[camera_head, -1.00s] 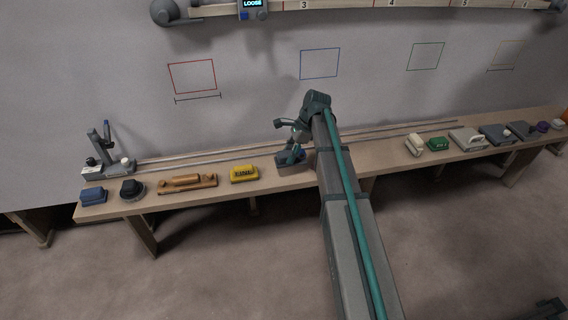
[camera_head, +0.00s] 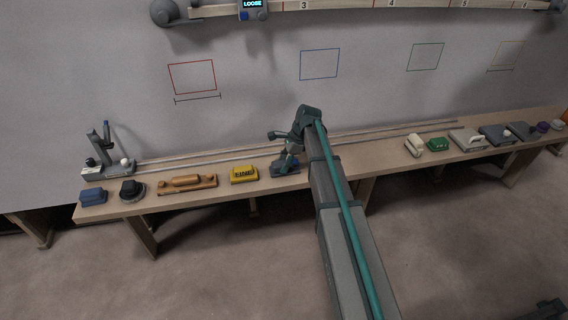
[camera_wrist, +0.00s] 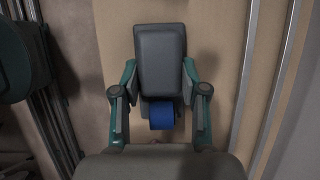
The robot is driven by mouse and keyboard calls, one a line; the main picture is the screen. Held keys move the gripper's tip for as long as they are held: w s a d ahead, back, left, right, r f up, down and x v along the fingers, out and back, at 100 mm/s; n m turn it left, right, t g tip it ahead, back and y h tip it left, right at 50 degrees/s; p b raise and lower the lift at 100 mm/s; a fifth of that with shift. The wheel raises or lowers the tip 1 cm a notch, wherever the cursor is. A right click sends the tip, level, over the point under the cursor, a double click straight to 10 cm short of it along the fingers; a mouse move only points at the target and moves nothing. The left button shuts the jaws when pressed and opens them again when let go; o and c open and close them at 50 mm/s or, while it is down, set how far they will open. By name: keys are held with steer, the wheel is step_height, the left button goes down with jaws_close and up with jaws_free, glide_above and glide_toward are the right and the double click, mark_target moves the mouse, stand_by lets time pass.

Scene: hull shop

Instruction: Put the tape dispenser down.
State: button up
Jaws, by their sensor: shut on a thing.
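The tape dispenser (camera_wrist: 160,62) shows in the wrist view as a dark grey body with a blue roll at its near end. My gripper (camera_wrist: 160,84) is shut on it, with one finger on each side of the body. In the head view the tape dispenser (camera_head: 283,168) is at the middle of the long bench (camera_head: 345,160), partly hidden by my gripper (camera_head: 289,160). It is low over the bench top or on it; I cannot tell whether its underside touches.
A yellow block (camera_head: 244,175) stands just left of the dispenser, and a wooden-handled tool (camera_head: 187,184) farther left. A cream item (camera_head: 414,146) and a green block (camera_head: 438,144) stand to the right. The bench between the dispenser and the cream item looks largely clear. Rails run along the back.

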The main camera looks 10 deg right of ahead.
steer(key=shift+f, duration=0.1)
steer(key=o, duration=1)
steer(key=v, duration=1.2)
